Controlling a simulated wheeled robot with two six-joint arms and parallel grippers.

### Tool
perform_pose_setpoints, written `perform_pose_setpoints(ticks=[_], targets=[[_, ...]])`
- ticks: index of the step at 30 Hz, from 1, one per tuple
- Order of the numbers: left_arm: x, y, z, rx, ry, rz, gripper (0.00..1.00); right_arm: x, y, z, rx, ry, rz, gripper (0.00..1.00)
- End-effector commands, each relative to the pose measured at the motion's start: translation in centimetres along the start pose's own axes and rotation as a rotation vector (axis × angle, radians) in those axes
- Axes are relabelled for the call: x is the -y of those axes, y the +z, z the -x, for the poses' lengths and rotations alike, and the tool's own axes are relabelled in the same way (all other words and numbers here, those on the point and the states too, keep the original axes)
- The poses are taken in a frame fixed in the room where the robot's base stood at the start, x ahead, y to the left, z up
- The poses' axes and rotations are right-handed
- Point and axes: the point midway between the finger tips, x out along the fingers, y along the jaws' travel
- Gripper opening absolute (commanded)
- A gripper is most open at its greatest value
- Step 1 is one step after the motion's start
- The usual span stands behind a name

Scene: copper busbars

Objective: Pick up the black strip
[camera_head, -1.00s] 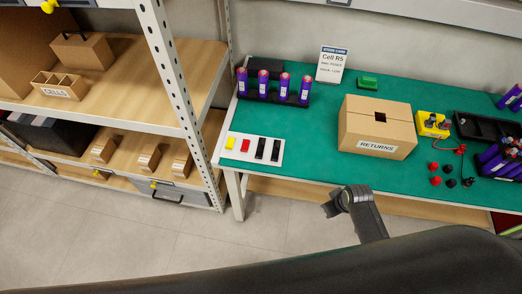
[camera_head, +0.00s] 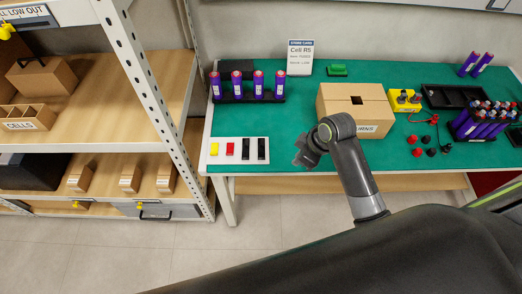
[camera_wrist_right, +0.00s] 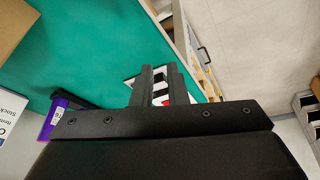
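Two black strips (camera_head: 246,149) (camera_head: 261,149) lie side by side on a white tray (camera_head: 222,150) at the front left of the green table. A red strip (camera_head: 230,149) and a yellow strip (camera_head: 214,149) lie left of them on the same tray. My right gripper (camera_head: 301,160) is near the table's front edge, to the right of the tray and apart from it. In the right wrist view its fingers (camera_wrist_right: 160,72) are apart with nothing held. Part of the tray shows between and beside them, partly hidden by the fingers. My left gripper is not in view.
A cardboard returns box (camera_head: 345,100) stands behind my right arm. A rack of purple cells (camera_head: 250,97) stands behind the tray. A metal shelf upright (camera_head: 150,90) rises close to the table's left side. Green table surface is clear between the tray and the box.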

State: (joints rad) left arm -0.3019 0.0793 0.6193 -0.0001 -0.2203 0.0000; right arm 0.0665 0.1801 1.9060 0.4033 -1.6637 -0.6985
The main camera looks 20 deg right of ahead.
Motion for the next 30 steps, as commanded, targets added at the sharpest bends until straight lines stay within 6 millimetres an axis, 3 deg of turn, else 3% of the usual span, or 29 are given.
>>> perform_pose_setpoints(ticks=[1,6,12,14,24,30], targets=[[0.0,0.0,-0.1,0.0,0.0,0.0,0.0,-0.6,-1.8,1.1,-0.019,-0.009,0.075,0.13],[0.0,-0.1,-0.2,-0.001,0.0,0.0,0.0,-1.3,-6.3,4.6,-0.061,-0.06,0.333,0.13],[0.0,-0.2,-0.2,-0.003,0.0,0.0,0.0,-1.3,-8.1,6.0,-0.076,-0.087,0.466,0.13],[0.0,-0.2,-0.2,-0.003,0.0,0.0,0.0,-1.1,-8.2,5.5,-0.078,-0.091,0.472,0.13],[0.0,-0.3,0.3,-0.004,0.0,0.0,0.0,-0.4,-8.5,-1.4,-0.076,-0.093,0.468,0.13],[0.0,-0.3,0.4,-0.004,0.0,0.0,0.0,-0.2,-8.6,-4.5,-0.076,-0.089,0.469,0.13]])
